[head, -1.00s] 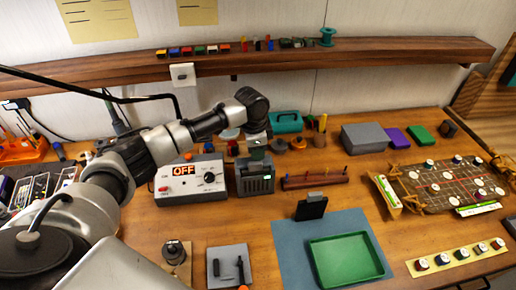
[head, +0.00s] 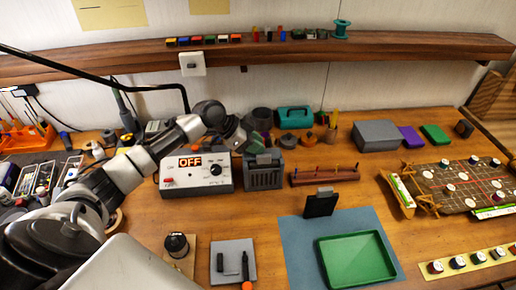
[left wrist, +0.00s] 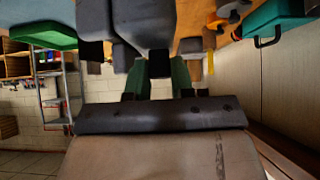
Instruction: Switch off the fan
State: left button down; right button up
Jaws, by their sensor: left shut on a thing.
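A dark grey box with a slotted front, which looks like the fan (head: 263,178), stands on the bench right of a white control box (head: 200,181) with a lit OFF display. My left gripper (head: 249,143) reaches in from the left to the fan's top rear. In the left wrist view, its green-sided fingers (left wrist: 158,80) are shut on a small black part (left wrist: 158,64) by a dark grey body that appears to be the fan. The arm hides some of the contact in the head view. My right gripper is not in view.
A teal case (head: 293,118) and small pots stand behind. A green tray (head: 355,258) lies on a blue mat in front. A wooden shelf (head: 330,47) runs above.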

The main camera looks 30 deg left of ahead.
pick_arm(q)
jog(key=shift+a, duration=0.1)
dwell(0.3)
jog(key=c, duration=1.2)
grip_release()
jog(key=shift+c, duration=0.2)
jog(key=shift+s, duration=0.1)
jog(key=shift+b, duration=0.3)
jog(key=b+v, duration=0.3)
jog(key=v, duration=0.7)
jog(key=shift+s+a, duration=0.25)
jog(key=shift+a, duration=0.05)
